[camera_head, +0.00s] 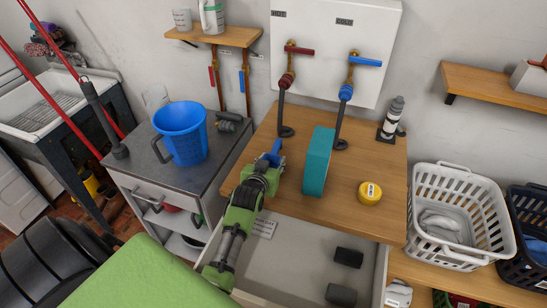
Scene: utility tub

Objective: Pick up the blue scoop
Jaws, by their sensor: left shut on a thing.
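The blue scoop (275,147) shows only as a small blue piece at the tips of my left gripper (269,161). The gripper is shut on it, over the left part of the wooden top (240,207). The fingers hide most of the scoop, and I cannot tell whether it is clear of the wood. My right gripper is not in view.
A teal block (317,162) stands just right of the gripper, with a yellow round tape measure (369,193) beyond. A large blue jug (181,133) stands on the grey cabinet at left. An open drawer (315,262) lies below. White basket (461,216) at right.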

